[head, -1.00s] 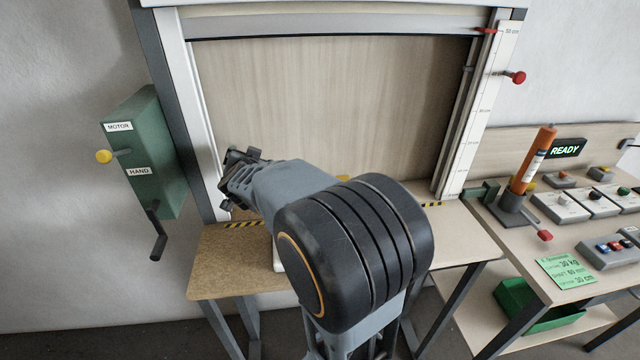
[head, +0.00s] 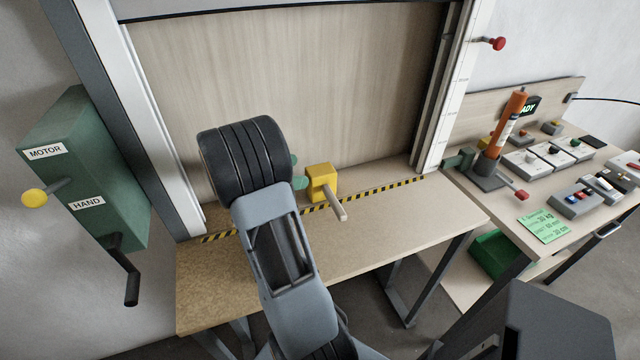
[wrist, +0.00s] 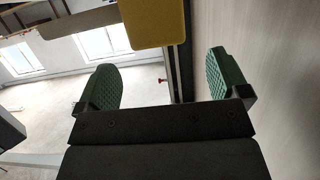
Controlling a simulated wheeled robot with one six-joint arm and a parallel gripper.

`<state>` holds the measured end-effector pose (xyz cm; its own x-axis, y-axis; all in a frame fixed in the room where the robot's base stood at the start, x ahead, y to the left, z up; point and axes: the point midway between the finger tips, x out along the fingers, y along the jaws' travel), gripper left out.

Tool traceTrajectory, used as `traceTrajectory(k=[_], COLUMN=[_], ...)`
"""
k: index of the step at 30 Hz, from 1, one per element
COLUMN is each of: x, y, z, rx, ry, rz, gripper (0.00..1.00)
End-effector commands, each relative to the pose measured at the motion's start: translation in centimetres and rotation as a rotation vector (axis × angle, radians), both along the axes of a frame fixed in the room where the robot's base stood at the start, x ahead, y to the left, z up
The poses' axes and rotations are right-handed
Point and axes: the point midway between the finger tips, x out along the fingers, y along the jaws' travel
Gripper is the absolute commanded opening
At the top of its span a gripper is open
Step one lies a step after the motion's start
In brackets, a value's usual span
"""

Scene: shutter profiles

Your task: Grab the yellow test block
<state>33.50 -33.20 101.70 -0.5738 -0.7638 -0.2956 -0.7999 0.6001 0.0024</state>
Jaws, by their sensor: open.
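The yellow test block (head: 320,181) stands on the wooden bench under the shutter, by the striped line. A pale peg sticks out of its front toward the lower right. My gripper (head: 297,171) is just left of the block, its green finger pads partly hidden by my black wrist. In the wrist view the block (wrist: 155,22) is at the top, beyond the two green pads. My gripper (wrist: 163,80) is open, with nothing between the pads. The block is close, but I cannot tell whether a pad touches it.
The wooden bench (head: 400,225) is mostly clear. Shutter guide rails rise on both sides. A green MOTOR/HAND box (head: 85,175) with a crank is at the left. A side table at the right holds an orange cylinder (head: 500,125) and several switch boxes.

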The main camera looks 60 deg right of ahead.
Motion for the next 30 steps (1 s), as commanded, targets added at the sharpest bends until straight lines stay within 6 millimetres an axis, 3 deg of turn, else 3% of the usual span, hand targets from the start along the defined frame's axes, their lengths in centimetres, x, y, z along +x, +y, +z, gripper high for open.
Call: traceTrajectory(k=[19, 30], x=[-3.6, -4.0], y=[-4.7, -5.3], z=[-1.6, -1.8], rx=[0.000, -0.001], ry=[-0.001, -0.002], rz=[0.006, 0.008], gripper=[0.94, 0.94])
